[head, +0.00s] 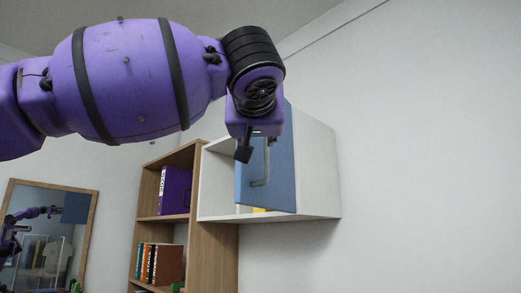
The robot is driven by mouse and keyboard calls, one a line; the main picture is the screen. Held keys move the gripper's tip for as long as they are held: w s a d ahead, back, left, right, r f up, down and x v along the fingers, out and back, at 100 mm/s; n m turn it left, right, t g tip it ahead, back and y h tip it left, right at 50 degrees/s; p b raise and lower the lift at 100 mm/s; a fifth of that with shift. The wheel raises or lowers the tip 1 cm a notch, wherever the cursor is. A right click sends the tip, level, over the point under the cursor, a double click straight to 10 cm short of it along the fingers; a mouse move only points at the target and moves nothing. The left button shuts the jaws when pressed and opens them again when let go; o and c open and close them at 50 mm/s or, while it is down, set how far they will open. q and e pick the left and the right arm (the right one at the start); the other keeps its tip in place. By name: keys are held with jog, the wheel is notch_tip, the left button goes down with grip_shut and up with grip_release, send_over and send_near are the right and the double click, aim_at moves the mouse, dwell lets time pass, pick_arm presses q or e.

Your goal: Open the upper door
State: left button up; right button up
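The upper door (280,165) is a blue panel on a white wall cabinet (318,165). It stands partly open, with some of the inside showing at its left and lower edges. A bent grey metal handle (266,172) is on its face. My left gripper (257,147) hangs in front of the upper part of the door, at the top of the handle. Its dark left finger stands apart from the handle, so it looks open. Whether any part touches the handle is hidden. My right gripper is out of view.
A wooden shelf (190,232) left of the cabinet holds a purple binder (174,191) and several books (160,263). A yellow thing (259,210) shows below the door. A mirror (48,235) is at the left. The wall on the right is bare.

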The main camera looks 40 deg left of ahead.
pick_arm(q)
jog(key=v, duration=0.6)
jog(key=shift+f, duration=0.3)
jog(key=shift+w, duration=0.15)
